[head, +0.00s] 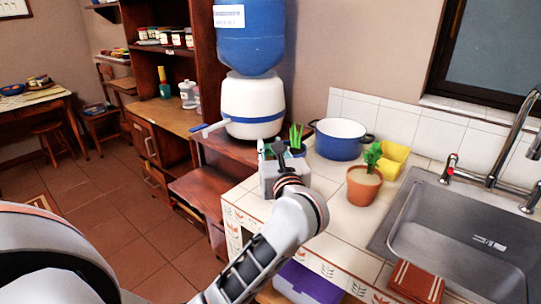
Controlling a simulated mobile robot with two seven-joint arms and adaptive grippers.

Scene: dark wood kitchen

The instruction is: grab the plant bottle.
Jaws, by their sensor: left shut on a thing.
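My left gripper (274,150) reaches in from the bottom and is at a pale grey-white container (268,182) on the tiled counter's left end. Green spiky leaves (296,136) show just behind it, at the container's right. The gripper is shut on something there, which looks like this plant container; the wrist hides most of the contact. A terracotta pot (362,188) with a green cactus-like plant stands upright on the counter, to the right and apart from the gripper. My right gripper is out of view.
A blue pot (340,140) and a yellow container (393,158) stand behind the terracotta pot. A steel sink (455,235) with a faucet is at right. A water dispenser (251,105) stands behind the gripper. A purple box (308,283) is below the counter front.

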